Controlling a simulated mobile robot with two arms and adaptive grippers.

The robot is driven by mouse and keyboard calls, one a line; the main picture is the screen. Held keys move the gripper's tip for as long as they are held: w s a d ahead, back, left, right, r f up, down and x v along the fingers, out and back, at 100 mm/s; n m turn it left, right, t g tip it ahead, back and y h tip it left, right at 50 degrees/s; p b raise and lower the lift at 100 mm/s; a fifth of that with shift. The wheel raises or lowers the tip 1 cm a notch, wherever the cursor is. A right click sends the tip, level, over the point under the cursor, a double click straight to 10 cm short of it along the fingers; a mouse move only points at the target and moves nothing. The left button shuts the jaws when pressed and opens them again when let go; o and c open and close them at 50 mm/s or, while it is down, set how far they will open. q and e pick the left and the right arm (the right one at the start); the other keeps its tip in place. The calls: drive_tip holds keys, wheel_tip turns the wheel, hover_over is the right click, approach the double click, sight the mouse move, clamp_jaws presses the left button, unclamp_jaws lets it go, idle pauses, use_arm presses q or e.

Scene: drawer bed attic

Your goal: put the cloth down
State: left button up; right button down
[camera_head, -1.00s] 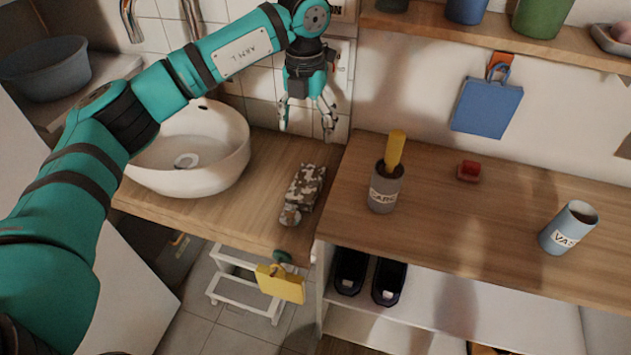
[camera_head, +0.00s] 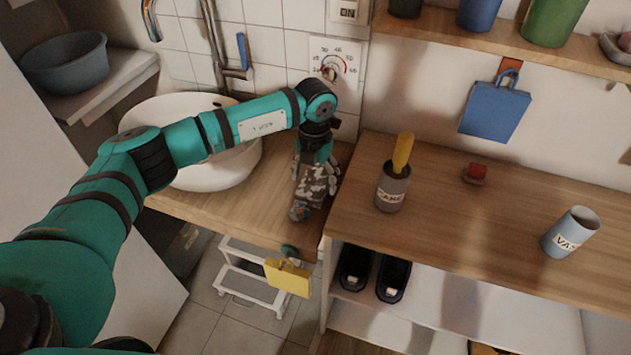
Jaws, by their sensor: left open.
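A folded, camouflage-patterned cloth (camera_head: 314,187) in grey, brown and white lies on the wooden counter to the right of the white basin. My left gripper (camera_head: 316,168) points down at the far end of the cloth, its fingers open and spread to either side of it. Whether the fingers touch the cloth I cannot tell. The arm and the gripper's body hide part of the cloth's far end. My right gripper is not in view.
The white basin (camera_head: 240,172) stands left of the cloth, partly behind my arm. A higher wooden counter (camera_head: 480,230) on the right holds a grey can (camera_head: 392,190), a red item (camera_head: 477,171) and a light-blue cup (camera_head: 570,232). A yellow tag (camera_head: 287,278) hangs below the counter's front edge.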

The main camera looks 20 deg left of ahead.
use_arm(q)
drive_tip(key=shift+f, duration=1.05)
drive_tip(key=c, duration=1)
drive_tip(key=shift+r, duration=0.15)
drive_tip(key=shift+c, duration=0.2)
